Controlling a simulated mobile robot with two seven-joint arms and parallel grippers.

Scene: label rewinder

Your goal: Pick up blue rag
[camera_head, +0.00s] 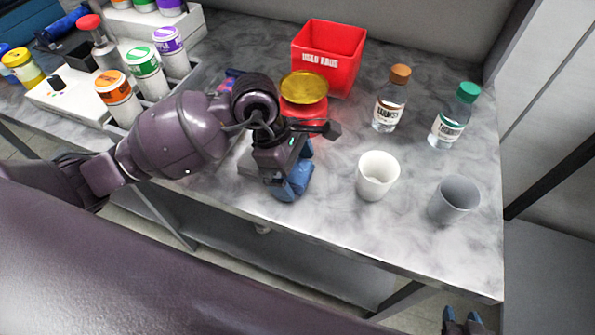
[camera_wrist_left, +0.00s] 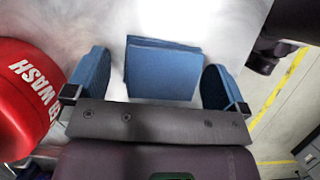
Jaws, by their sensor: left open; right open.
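The blue rag (camera_wrist_left: 163,72) is a folded blue cloth lying on the marbled bench top in the left wrist view. My left gripper (camera_wrist_left: 156,82) is open, with one blue finger on each side of the rag and a visible gap to both. In the head view my left gripper (camera_head: 292,178) points down near the front edge of the bench, just in front of the red wash can (camera_head: 303,109). There the rag is hard to tell from the blue fingers. My right gripper (camera_head: 462,322) is open and empty at the bottom edge, away from the bench.
The wash can with its yellow dish (camera_head: 304,86) stands close beside the left gripper. A red bin (camera_head: 329,55) is behind it. A white cup (camera_head: 377,176), a grey cup (camera_head: 454,200) and two capped bottles (camera_head: 390,103) stand right. Several labelled bottles (camera_head: 146,73) stand left.

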